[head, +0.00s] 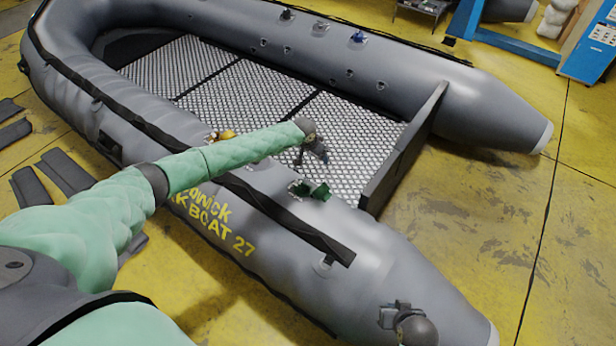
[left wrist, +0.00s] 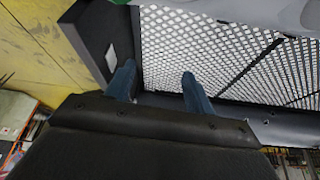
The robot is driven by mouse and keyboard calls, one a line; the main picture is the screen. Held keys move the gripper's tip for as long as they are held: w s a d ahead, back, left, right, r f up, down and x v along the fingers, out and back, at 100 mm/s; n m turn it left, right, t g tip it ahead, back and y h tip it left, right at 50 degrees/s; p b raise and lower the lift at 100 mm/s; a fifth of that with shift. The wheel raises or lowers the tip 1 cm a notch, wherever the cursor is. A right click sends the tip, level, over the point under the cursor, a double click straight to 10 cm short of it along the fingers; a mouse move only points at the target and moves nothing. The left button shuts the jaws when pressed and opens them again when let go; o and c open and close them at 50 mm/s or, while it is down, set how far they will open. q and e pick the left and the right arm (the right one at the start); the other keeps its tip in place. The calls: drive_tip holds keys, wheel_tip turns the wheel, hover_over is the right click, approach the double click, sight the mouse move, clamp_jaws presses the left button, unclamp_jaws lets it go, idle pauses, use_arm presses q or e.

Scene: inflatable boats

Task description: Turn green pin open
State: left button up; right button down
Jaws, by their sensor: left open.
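The green pin (head: 311,190) sits on top of the near tube of the grey inflatable boat (head: 365,245), close to its inner edge. It looks like a small dark green piece with raised parts; I cannot tell its exact turn. My left gripper (head: 313,157) hangs just beyond the pin in the head view, over the mesh floor, apart from it. In the left wrist view my left gripper (left wrist: 158,88) shows two blue fingers spread apart with nothing between them.
The far tube carries a green fitting (head: 287,14), a white fitting (head: 320,27) and a blue fitting (head: 357,37). An orange-yellow fitting (head: 222,135) lies partly behind my left arm. A dark transom board (head: 405,150) closes the mesh floor (head: 345,125) at the right.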

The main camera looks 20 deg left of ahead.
sight(303, 183)
use_arm(q)
drive_tip(key=s+a+g, duration=0.1)
drive_tip(key=s, duration=0.1)
drive_tip(key=s+a+f+g+y, duration=0.1)
drive_tip(key=s, duration=0.1)
drive_tip(key=s+a+n+g+y, duration=0.1)
drive_tip(key=s+a+g, duration=0.1)
drive_tip(key=shift+s+f, duration=0.15)
drive_tip(key=shift+f, duration=0.2)
wheel_tip(303, 183, down, 7)
drive_tip(key=shift+f+p, duration=0.15)
drive_tip(key=shift+p, duration=0.5)
drive_tip(key=shift+f, duration=0.3)
use_arm(e)
drive_tip(key=s+d+f+g, duration=0.1)
drive_tip(key=s+f+g, duration=0.3)
drive_tip(key=s+f, duration=0.3)
drive_tip(key=shift+s+d+f+g+h, duration=0.2)
drive_tip(key=shift+f+g+h, duration=0.2)
drive_tip(key=shift+f, duration=0.4)
use_arm(q)
drive_tip(key=c, duration=1)
use_arm(e)
drive_tip(key=shift+w+r, duration=0.15)
drive_tip(key=shift+r, duration=0.05)
